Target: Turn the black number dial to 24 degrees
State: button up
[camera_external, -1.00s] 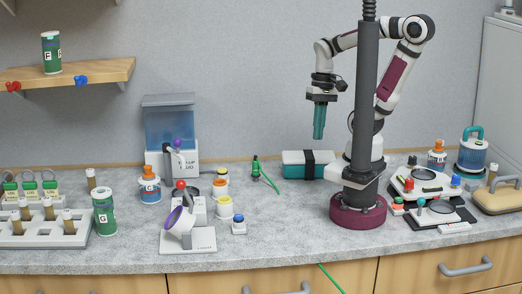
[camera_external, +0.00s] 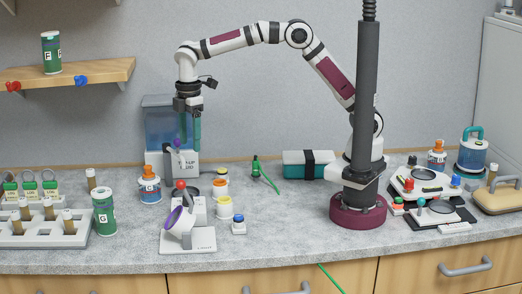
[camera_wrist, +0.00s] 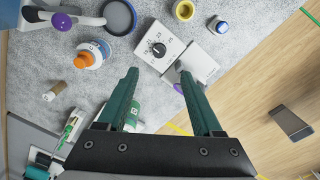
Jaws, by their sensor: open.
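The black number dial (camera_wrist: 159,49) is a small round knob with a ring of numbers around it, on a white plate of a white device (camera_wrist: 202,63). Its exact setting is too small to read. In the external view the white device (camera_external: 188,246) stands near the counter's front, with a purple-rimmed disc (camera_external: 174,218); I cannot make out the dial there. My gripper (camera_external: 190,133) points down above and behind the device, well clear of it. In the wrist view its two teal fingers (camera_wrist: 158,74) are apart and empty, with the dial just beyond and between their tips.
A blue dispenser (camera_external: 168,115) stands right behind my gripper. A green jar (camera_external: 105,212) is to the left. The counter right of the button is mostly clear.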

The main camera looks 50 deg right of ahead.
jog(key=shift+n, duration=0.3)
jog(key=f, duration=1.1)
jog(key=a+f, duration=0.1)
jog(key=f, duration=0.4)
jog(key=shift+w+f, duration=0.15)
jog(key=shift+w, duration=0.2)
grip_shut()
